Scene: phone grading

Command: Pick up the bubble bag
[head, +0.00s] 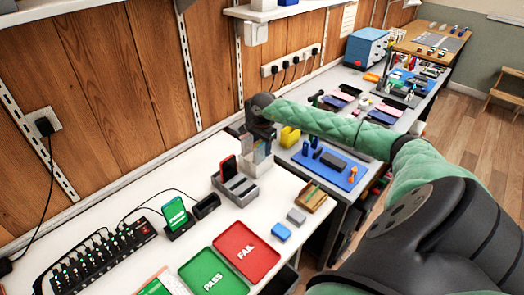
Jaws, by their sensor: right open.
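My right arm, in a green padded sleeve, reaches in from the right to the far edge of the white bench. My right gripper (262,138) is dark and open, and points down over a pale holder (254,169). A greyish, translucent flat piece that looks like the bubble bag (260,152) stands upright in this holder, just under the fingers. The gripper partly hides it, and I cannot tell if the fingers touch it. My left gripper is not in view.
A grey slotted stand (235,187) is close left of the holder. A wooden tray (312,197) lies to the right. A green tray (209,276) and a red FAIL tray (247,250) lie in front. A green-screened phone (176,215) and a power strip (103,257) are at the left.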

